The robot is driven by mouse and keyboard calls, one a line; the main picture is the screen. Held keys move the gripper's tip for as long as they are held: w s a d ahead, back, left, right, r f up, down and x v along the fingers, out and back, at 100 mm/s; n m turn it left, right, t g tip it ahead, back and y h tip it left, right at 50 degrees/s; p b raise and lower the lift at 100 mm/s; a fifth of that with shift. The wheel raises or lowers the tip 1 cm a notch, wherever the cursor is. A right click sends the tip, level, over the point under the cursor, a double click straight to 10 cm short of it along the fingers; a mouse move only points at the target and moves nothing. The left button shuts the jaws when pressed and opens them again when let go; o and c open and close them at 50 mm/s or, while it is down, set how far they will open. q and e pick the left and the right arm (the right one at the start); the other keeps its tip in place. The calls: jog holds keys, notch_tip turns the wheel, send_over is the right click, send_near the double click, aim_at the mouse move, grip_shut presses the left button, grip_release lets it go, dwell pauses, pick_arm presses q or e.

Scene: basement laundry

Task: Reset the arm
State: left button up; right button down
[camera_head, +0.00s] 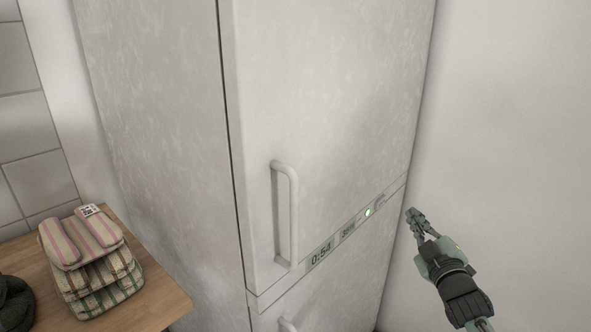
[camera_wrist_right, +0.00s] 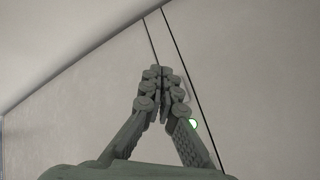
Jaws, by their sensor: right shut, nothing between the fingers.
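My right gripper (camera_head: 414,216) is on the right in the head view, in front of the right part of a tall pale appliance (camera_head: 330,90) and the wall beside it. In the right wrist view the gripper (camera_wrist_right: 160,72) has its fingertips together with nothing between them. The appliance's surface and a dark seam lie behind the fingers there. I cannot tell from these views whether the fingertips touch anything. My left gripper is not in view.
The appliance's upper door is closed and has a vertical handle (camera_head: 287,215). Below it is a display strip (camera_head: 321,255) reading 0:54 with a lit round button (camera_head: 367,212).

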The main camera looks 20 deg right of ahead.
jog(key=s+a+f+m+g+y, duration=0.1)
jog(key=s+a+f+g, duration=0.15)
jog(key=f, duration=0.65)
jog(key=s+a+f+m+g+y, duration=0.1)
jog(key=s+a+f+g, duration=0.15)
jog(key=f, duration=0.65)
jog(key=s+a+f+m+g, duration=0.1)
jog(key=a+f+g, duration=0.15)
jog(key=f, duration=0.65)
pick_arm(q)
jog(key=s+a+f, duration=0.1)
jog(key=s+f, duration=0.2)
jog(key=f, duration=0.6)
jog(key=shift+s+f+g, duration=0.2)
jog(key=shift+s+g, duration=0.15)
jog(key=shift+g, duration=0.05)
pick_arm(e)
jog(key=s+a+f+g+y, duration=0.1)
jog(key=s+a+f+g, duration=0.3)
jog(key=s+f, duration=0.5)
jog(key=s+a+f+m+g+y, duration=0.1)
jog(key=s+a+f+g, duration=0.3)
jog(key=s+a+f, duration=0.5)
jog(key=shift+s+a+f+y, duration=0.15)
jog(key=shift+s+f+y, duration=0.3)
jog(key=shift+s, duration=0.75)
jog(key=shift+f, duration=0.1)
